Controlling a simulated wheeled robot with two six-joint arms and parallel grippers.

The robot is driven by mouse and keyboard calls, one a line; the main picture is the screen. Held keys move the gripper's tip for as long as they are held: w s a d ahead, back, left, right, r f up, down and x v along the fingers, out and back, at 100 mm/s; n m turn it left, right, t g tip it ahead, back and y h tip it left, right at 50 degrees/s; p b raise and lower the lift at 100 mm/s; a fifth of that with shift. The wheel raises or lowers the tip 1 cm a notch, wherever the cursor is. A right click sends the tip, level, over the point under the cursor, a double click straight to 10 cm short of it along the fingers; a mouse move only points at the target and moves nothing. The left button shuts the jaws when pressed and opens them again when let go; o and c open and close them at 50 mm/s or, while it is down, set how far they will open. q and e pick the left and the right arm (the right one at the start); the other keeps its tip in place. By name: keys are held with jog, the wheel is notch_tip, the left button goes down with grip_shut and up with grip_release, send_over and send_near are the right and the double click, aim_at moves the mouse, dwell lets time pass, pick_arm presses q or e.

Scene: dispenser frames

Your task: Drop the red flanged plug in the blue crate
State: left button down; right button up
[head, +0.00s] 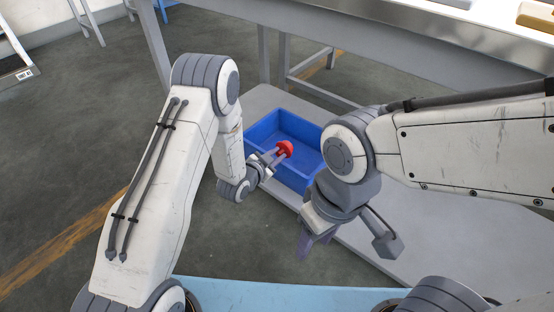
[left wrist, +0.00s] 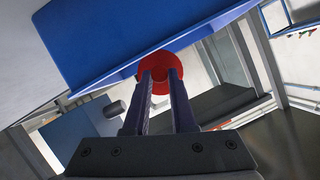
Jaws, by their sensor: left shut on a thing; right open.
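The red flanged plug (head: 285,148) is held at the tips of my left gripper (head: 275,155), which is shut on it. In the head view the plug shows in front of the blue crate (head: 259,131), over its left part. In the left wrist view the plug (left wrist: 161,72) sits between the two fingers, with the blue crate (left wrist: 130,38) just beyond it. I cannot tell how high the plug is above the crate. My right gripper (head: 345,243) is open and empty, to the right of and nearer than the crate. My right arm hides the crate's right part.
The crate stands on a low grey platform (head: 400,262). A grey table (head: 370,38) is behind it, with a tan object (head: 536,17) at its far right. A light blue surface (head: 270,296) lies at the near edge. Open floor (head: 70,130) is to the left.

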pick_arm(q)
jog(key=shift+f+b, duration=0.3)
jog(key=shift+f, duration=0.35)
jog(key=c, duration=0.7)
grip_release()
jog(key=shift+c, duration=0.2)
